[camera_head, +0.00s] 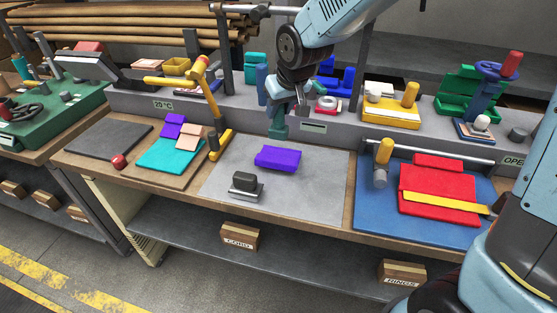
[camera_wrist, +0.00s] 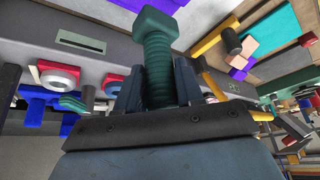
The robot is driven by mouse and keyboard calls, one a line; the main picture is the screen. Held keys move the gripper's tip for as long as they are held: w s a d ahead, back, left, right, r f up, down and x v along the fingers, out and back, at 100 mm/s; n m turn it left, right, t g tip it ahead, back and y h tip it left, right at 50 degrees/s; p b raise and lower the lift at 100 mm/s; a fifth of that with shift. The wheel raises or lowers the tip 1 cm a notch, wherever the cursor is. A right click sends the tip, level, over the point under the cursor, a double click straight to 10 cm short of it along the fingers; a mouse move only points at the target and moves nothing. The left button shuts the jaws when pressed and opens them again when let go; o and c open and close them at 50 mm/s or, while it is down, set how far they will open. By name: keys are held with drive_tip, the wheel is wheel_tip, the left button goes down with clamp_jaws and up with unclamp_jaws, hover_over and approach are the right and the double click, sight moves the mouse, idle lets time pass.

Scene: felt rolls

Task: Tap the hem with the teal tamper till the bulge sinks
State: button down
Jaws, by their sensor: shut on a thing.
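My gripper (camera_head: 284,104) is shut on the teal tamper (camera_head: 278,128), at the back of the grey mat (camera_head: 225,180). In the wrist view the tamper (camera_wrist: 158,60) stands out between the two fingers of my gripper (camera_wrist: 158,88), its thick block end away from the palm. A purple felt piece (camera_head: 278,158) lies on the grey mat, in front of the tamper and apart from it in the picture. I cannot make out a hem or bulge on it. Whether the tamper touches the surface below cannot be told.
A dark block with a metal base (camera_head: 246,186) sits at the mat's front. A blue mat (camera_head: 390,225) with red felt (camera_head: 440,190) lies right. A grey ledge runs behind.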

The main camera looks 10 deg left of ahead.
drive_tip(key=shift+r, duration=2.5)
